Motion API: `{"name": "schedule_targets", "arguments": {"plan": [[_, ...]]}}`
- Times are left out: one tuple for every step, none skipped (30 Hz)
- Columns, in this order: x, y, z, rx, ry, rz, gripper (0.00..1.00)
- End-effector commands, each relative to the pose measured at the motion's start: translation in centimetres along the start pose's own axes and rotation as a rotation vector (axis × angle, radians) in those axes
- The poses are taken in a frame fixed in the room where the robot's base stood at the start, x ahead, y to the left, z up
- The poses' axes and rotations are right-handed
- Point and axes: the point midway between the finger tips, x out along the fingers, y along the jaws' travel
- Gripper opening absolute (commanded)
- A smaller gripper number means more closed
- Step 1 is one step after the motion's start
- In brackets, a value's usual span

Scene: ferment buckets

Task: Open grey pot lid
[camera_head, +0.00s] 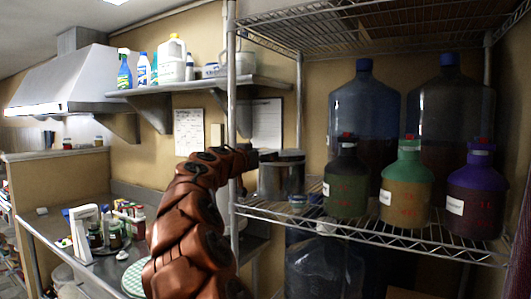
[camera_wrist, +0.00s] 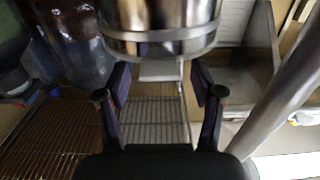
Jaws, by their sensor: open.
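A shiny grey metal pot (camera_head: 281,181) stands on the wire shelf, just right of the front post. Its dark upper part (camera_head: 291,155) could be the lid, but I cannot make out the lid clearly. In the wrist view the polished pot (camera_wrist: 160,22) fills the top middle, with a lighter band around it. My gripper (camera_wrist: 160,75) is open, its two dark fingers apart just below the pot. A pale flat piece (camera_wrist: 160,70) shows between the fingertips; I cannot tell whether it is part of the pot. In the head view my arm hides most of the gripper.
Green (camera_head: 347,185), tan (camera_head: 406,187) and purple (camera_head: 474,195) bottles stand on the wire shelf (camera_head: 380,234) right of the pot. Large blue jugs (camera_head: 363,115) stand behind them. A metal post (camera_head: 231,120) rises close beside my arm. A cluttered counter (camera_head: 75,245) lies left.

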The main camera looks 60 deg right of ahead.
Motion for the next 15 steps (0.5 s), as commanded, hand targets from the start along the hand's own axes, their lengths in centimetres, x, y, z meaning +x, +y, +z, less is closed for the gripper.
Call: {"name": "schedule_targets", "arguments": {"plan": [[0.47,0.06,-0.12,0.0,-0.001,0.001,0.67],[0.67,0.07,-0.09,0.0,-0.001,0.001,0.67],[0.89,0.08,-0.04,0.0,-0.001,0.001,0.67],[1.02,0.08,-0.01,0.0,-0.002,0.001,0.67],[1.13,0.07,0.02,0.0,-0.002,0.001,0.67],[1.23,0.07,0.06,0.001,-0.002,0.001,0.67],[1.29,0.06,0.08,0.0,-0.002,0.001,0.67],[1.33,0.07,0.1,0.0,-0.002,0.001,0.67],[1.35,0.07,0.12,0.0,-0.002,0.001,0.67],[1.36,0.07,0.13,0.0,-0.002,0.001,0.67],[1.36,0.07,0.14,0.0,-0.002,0.001,0.67],[1.35,0.07,0.15,0.0,-0.002,0.001,0.67],[1.34,0.07,0.14,0.0,-0.002,0.001,0.67],[1.34,0.08,0.14,0.0,-0.002,0.002,0.67],[1.34,0.08,0.13,0.0,-0.002,0.001,0.66]]}}
